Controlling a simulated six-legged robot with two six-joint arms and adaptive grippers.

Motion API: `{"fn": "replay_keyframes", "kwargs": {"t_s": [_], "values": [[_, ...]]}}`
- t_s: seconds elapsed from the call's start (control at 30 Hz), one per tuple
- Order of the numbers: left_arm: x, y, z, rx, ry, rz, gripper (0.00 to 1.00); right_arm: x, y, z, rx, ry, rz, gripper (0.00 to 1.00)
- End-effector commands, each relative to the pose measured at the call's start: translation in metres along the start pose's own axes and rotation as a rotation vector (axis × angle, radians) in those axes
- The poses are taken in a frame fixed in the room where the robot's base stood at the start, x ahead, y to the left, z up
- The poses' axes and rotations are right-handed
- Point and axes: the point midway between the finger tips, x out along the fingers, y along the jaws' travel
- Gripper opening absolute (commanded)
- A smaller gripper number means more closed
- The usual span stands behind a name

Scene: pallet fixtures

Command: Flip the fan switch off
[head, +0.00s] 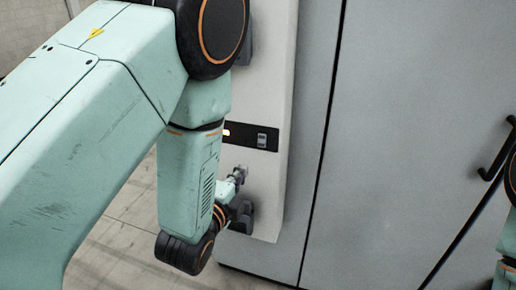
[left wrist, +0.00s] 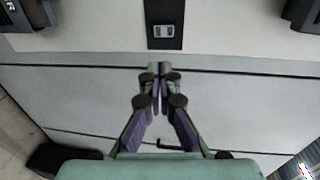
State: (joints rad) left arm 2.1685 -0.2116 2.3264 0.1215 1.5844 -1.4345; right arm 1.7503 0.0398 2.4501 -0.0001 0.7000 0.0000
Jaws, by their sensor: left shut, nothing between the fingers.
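The fan switch (head: 262,140) is a small grey rocker on a black strip (head: 247,136) set in a pale upright panel. A small light glows on the strip to its left, partly behind my arm. In the left wrist view the switch (left wrist: 163,31) is near the top, just beyond my fingertips. My left gripper (head: 239,175) is below and left of the switch in the head view, apart from it. In the left wrist view its fingers (left wrist: 158,70) are together with nothing between them. My right gripper is out of view.
The pale panel (head: 268,195) is fixed to a large grey cabinet (head: 400,150) with a black door handle (head: 497,150) at right. A dark bracket (head: 242,217) sticks out low on the panel. My left arm covers much of the left side.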

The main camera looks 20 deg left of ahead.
Motion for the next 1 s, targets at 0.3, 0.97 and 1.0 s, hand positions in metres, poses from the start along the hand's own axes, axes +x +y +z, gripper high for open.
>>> {"fn": "replay_keyframes", "kwargs": {"t_s": [0.3, 0.97, 1.0], "values": [[0.005, 0.0, 0.002, -0.002, -0.002, 0.001, 0.0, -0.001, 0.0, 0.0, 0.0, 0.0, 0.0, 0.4], [0.106, -0.001, 0.004, -0.004, -0.002, 0.0, 0.0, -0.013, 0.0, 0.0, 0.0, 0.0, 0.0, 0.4], [0.112, -0.001, 0.004, -0.004, -0.002, -0.001, 0.0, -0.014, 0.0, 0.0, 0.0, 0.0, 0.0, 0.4]]}}
